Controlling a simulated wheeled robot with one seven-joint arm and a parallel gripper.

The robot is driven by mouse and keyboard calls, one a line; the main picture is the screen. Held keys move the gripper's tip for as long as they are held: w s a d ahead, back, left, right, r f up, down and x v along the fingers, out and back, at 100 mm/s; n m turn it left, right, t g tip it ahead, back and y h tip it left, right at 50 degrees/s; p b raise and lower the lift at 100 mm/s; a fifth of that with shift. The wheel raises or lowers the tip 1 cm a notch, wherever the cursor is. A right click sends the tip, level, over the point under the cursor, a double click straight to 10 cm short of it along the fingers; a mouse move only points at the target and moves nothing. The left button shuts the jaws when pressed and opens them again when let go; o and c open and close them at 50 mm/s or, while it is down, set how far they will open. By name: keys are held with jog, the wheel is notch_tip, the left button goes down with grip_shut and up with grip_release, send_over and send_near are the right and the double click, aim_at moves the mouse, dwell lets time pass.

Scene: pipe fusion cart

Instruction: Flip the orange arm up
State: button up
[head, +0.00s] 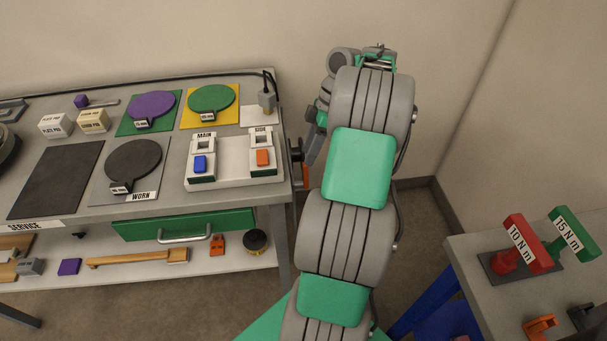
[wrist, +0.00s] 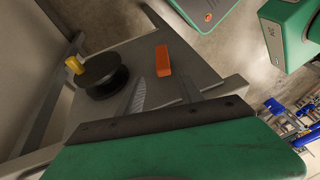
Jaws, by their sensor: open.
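The orange arm (head: 306,174) shows in the head view as a thin strip hanging down at the cart's right end, below a dark round part (head: 296,150). In the wrist view the orange arm (wrist: 163,60) is a short bar against the grey end panel. My gripper (wrist: 163,92) is open, its two fingers spread just short of the bar, which appears in line with the gap between them. I see no contact. In the head view my gripper (head: 311,148) is beside the cart's right end, partly hidden by my own arm.
The cart top (head: 228,112) holds coloured plates and a MAIN/SIDE switch box (head: 236,160). A table (head: 472,262) with torque tools stands at the right.

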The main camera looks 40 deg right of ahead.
jog(key=shift+y, duration=0.3)
jog(key=b+x, duration=0.1)
jog(key=x, duration=0.2)
jog(key=b+x, duration=0.1)
jog(key=x, duration=0.2)
jog(key=s+b+x, duration=0.1)
jog(key=b+x, duration=0.1)
jog(key=x, duration=0.1)
jog(key=shift+d+f, duration=0.15)
jog(key=shift+f, duration=0.1)
jog(key=shift+s, duration=0.1)
jog(key=shift+c, duration=0.4)
grip_shut()
